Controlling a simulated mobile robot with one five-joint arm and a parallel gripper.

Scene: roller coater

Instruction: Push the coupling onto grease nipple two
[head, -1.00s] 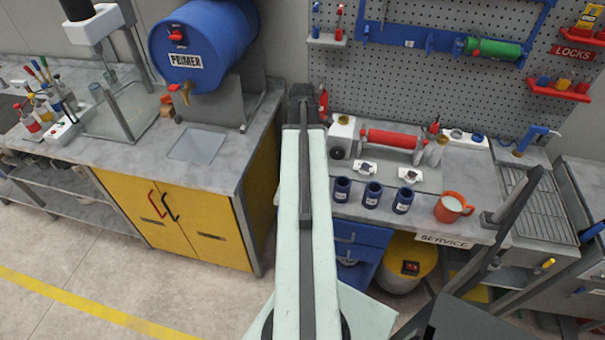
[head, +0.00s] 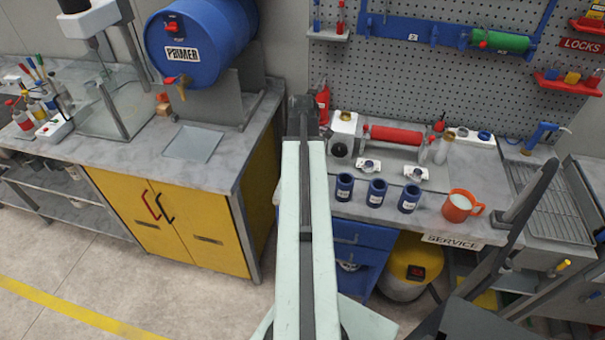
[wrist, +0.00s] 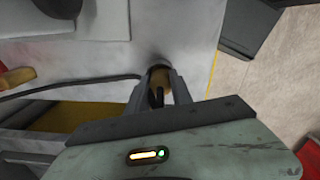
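In the wrist view my gripper (wrist: 160,92) has its two fingers closed in on a tan, brass-like cylinder that I take for the coupling (wrist: 159,76). A dark hose (wrist: 75,84) runs from it to the left. A shadow lies on the grey surface just beyond. In the head view my arm hides the gripper and the coupling. Two small bearing blocks, left (head: 369,167) and right (head: 415,173), stand on the service bench before the red roller (head: 396,135). I cannot make out grease nipple two or its label.
Three blue cups, the middle one (head: 377,192) among them, and an orange mug (head: 461,206) stand at the front of the service bench (head: 345,211). Open floor (head: 60,250) lies at left.

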